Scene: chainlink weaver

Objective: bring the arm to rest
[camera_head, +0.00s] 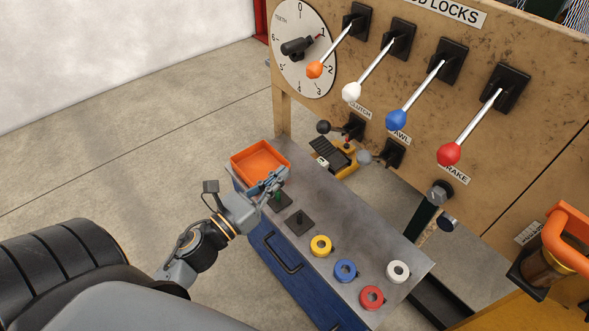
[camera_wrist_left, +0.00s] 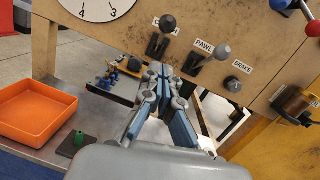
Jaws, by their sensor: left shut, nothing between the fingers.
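My left arm comes in from the lower left in the head view. Its gripper (camera_head: 270,184) is over the far left end of the grey bench top (camera_head: 335,215), close to the near edge of the orange tray (camera_head: 256,155). In the left wrist view the gripper (camera_wrist_left: 163,75) points toward the wooden panel, its blue-padded fingers shut with nothing between them. Whether the fingers touch anything is hard to tell. My right gripper is not in view.
The orange tray also shows in the left wrist view (camera_wrist_left: 50,128). Yellow, blue, red and white rings (camera_head: 397,271) stand on the bench. The wooden panel (camera_head: 545,90) carries several ball-ended levers, including a red one (camera_head: 449,154). Open floor (camera_head: 150,130) lies left of the bench.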

